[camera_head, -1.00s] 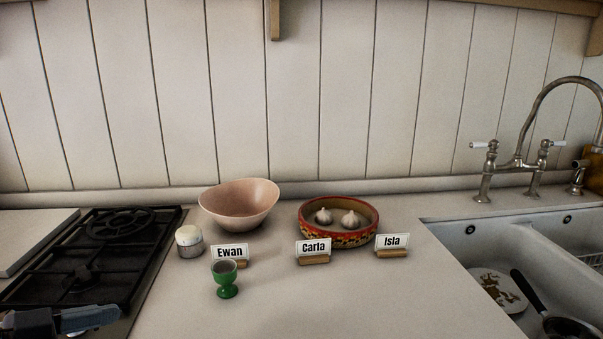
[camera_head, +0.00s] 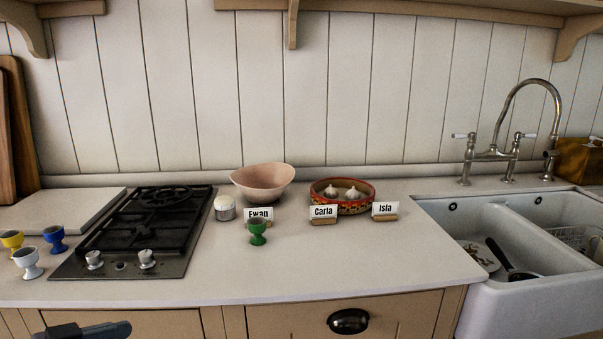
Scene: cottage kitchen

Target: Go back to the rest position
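My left gripper (camera_head: 122,329) shows only in part at the bottom left edge, below and in front of the counter edge. Its fingers are dark and seen from the side, so I cannot tell if they are open or shut. My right gripper is out of view. A green egg cup (camera_head: 258,232) stands upright on the counter in front of the name card Ewan (camera_head: 259,214), apart from any gripper. The name cards Carla (camera_head: 323,213) and Isla (camera_head: 385,210) stand to its right.
A pink bowl (camera_head: 262,182), a red patterned bowl (camera_head: 367,196) with garlic and a small jar (camera_head: 225,208) stand behind. Yellow (camera_head: 12,240), blue (camera_head: 55,238) and white (camera_head: 28,262) egg cups stand left of the hob (camera_head: 140,232). The sink (camera_head: 530,305) is at right.

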